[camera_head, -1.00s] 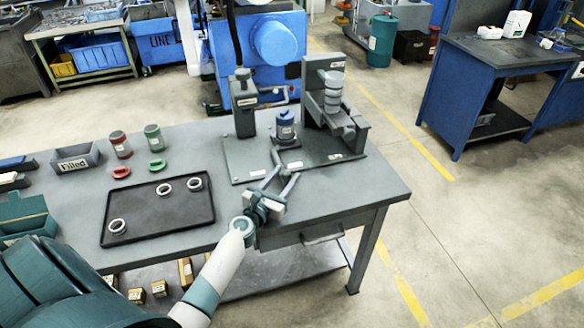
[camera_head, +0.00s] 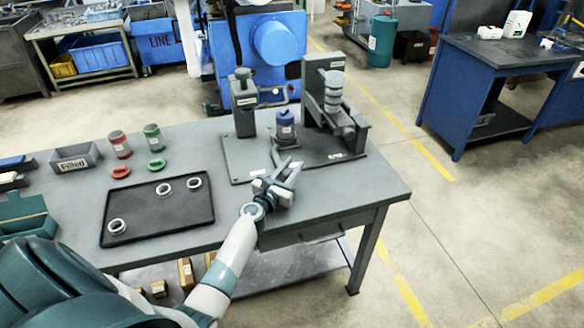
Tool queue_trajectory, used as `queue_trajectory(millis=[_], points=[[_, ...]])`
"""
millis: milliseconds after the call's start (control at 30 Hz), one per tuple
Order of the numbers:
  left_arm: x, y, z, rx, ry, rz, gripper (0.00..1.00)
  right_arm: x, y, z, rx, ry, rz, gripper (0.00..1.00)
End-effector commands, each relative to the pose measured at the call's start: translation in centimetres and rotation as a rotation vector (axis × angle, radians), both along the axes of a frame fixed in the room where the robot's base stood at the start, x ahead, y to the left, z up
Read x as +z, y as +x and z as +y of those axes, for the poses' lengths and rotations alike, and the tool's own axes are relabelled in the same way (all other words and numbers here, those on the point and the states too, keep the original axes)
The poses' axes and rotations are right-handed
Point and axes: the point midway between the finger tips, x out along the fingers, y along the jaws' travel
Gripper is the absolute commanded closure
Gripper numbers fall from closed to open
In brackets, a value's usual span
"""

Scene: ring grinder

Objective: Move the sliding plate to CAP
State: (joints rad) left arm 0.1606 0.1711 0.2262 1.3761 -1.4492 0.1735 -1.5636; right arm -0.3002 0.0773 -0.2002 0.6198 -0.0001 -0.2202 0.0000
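The fixture's flat grey base plate (camera_head: 238,168) lies on the workbench. A small dark plate (camera_head: 299,145) on it, which looks like the sliding plate, carries a blue cylinder (camera_head: 286,124), between the left post unit (camera_head: 244,105) and the taller right press unit (camera_head: 334,95). The small white labels on the base are too small to read, so I cannot tell which says CAP. My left gripper (camera_head: 287,167) is over the front of the base plate, just in front of the blue cylinder. Its fingers are apart and empty. They partly hide the small plate. My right gripper is out of view.
A black tray (camera_head: 160,220) with 3 pale rings lies to the left on the bench. Red (camera_head: 120,145) and green (camera_head: 153,138) containers and a "Filled" bin (camera_head: 75,158) stand behind it. The bench's front right top (camera_head: 360,185) is clear.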

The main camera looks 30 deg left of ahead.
Motion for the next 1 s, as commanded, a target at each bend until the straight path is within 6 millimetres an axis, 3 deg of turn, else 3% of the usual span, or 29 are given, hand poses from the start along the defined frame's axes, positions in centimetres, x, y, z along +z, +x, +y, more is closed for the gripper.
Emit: queue_trajectory(millis=[267,733,1000], points=[[-0.2,-0.8,0.7,0.001,0.003,0.002,1.00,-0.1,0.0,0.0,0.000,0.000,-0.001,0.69],[-0.5,-9.1,7.8,0.002,0.005,0.004,1.00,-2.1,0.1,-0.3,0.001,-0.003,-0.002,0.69],[-0.1,-10.7,9.1,0.000,0.000,0.002,1.00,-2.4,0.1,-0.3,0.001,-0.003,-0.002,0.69]])
